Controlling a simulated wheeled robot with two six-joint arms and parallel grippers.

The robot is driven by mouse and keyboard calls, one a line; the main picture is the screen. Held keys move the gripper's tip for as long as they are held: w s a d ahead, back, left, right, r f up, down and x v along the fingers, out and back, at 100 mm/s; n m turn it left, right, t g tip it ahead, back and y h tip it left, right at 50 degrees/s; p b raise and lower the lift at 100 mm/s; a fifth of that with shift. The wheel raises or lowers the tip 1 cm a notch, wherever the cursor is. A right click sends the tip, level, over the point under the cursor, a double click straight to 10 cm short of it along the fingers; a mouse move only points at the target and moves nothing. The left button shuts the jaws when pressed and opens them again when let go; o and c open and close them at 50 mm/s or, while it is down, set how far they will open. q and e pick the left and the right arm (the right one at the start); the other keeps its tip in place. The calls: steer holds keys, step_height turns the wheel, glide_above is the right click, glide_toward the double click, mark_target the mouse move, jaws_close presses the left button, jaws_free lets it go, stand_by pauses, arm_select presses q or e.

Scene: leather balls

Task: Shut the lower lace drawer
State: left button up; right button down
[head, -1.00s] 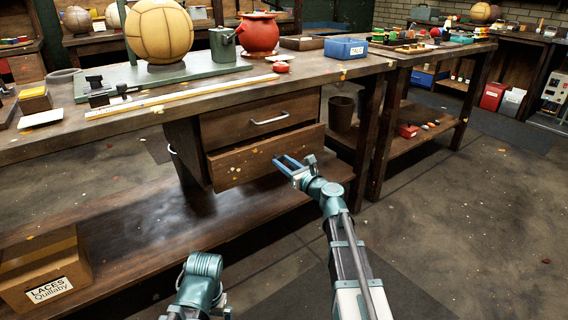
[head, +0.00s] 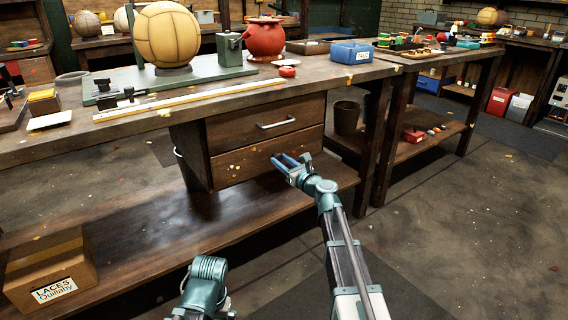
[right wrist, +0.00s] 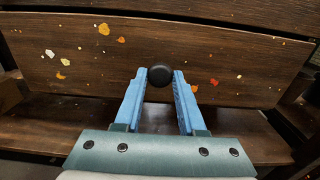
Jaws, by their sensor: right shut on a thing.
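The lower drawer (head: 240,164) is a brown wooden front with flecks of paint, under the bench top. In the head view its front looks level with the upper drawer, with no open gap that I can see. In the right wrist view the lower drawer front (right wrist: 240,65) fills the middle, and its round black knob (right wrist: 160,76) sits between the fingertips. My right gripper (head: 283,161) is shut on this knob; its blue fingers (right wrist: 160,84) touch it from both sides. My left arm shows at the bottom, but its gripper is out of view.
The upper drawer (head: 265,122) with a metal bar handle is just above. A laces box (head: 50,270) stands on the lower shelf (head: 150,230) at left. The bench top (head: 330,73) holds a ball (head: 167,35) and tools.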

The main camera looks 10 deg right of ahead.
steer(key=c, duration=0.5)
jaws_free()
steer(key=shift+w, duration=0.25)
steer(key=v, duration=1.4)
steer(key=shift+a, duration=0.1)
steer(key=shift+w, duration=0.1)
